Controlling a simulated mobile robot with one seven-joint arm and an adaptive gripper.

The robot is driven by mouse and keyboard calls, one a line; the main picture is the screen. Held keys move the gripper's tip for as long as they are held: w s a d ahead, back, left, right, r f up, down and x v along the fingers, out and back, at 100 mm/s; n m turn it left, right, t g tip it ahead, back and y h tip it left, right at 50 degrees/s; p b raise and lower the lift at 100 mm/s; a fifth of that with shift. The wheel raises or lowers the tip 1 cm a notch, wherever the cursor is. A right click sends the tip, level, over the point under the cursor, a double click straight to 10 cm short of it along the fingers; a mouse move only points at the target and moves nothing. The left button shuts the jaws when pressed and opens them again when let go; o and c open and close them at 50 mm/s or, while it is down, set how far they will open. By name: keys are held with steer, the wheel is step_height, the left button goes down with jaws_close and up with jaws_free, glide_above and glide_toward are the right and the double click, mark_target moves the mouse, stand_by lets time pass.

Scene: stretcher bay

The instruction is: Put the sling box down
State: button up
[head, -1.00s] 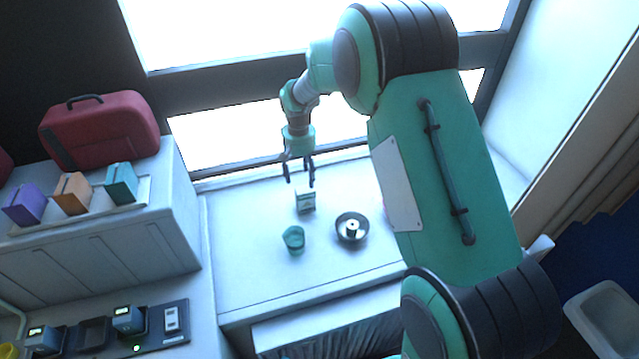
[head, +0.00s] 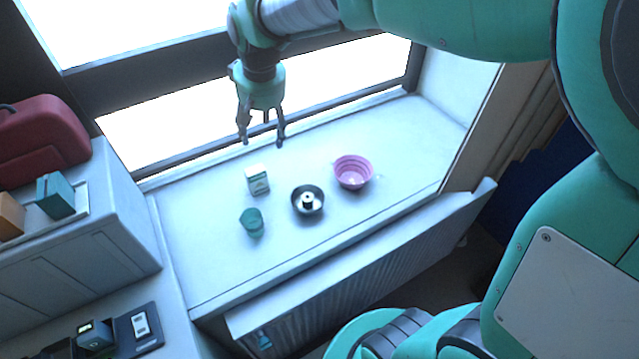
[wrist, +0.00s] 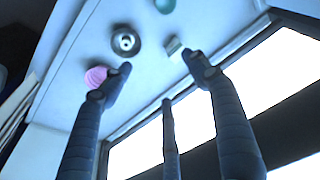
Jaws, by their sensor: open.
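The sling box, a small white box with a teal-green label (head: 257,180), stands upright on the white window ledge (head: 400,150), near the window. It also shows small in the wrist view (wrist: 173,46), past the fingertips. My gripper (head: 262,142) is open and empty, with its fingers pointing down above and behind the box, apart from it. In the wrist view the fingers (wrist: 160,78) are spread with nothing between them.
A teal cup (head: 252,222), a dark round bowl with a post in it (head: 308,201) and a pink bowl (head: 353,172) stand near the box. A cabinet with a red case (head: 42,138) is at left. The ledge's right end is clear.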

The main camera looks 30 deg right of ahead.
steer(key=s+r+t, duration=0.1)
steer(key=s+r, duration=0.1)
steer(key=s, duration=1)
steer(key=s+r+t, duration=0.1)
steer(key=s+r, duration=0.2)
steer(key=s, duration=1)
steer(key=shift+d+t, duration=0.35)
steer(key=shift+t, duration=0.05)
steer(key=shift+s, duration=0.1)
steer(key=shift+f+b, duration=1)
steer(key=shift+b, duration=0.05)
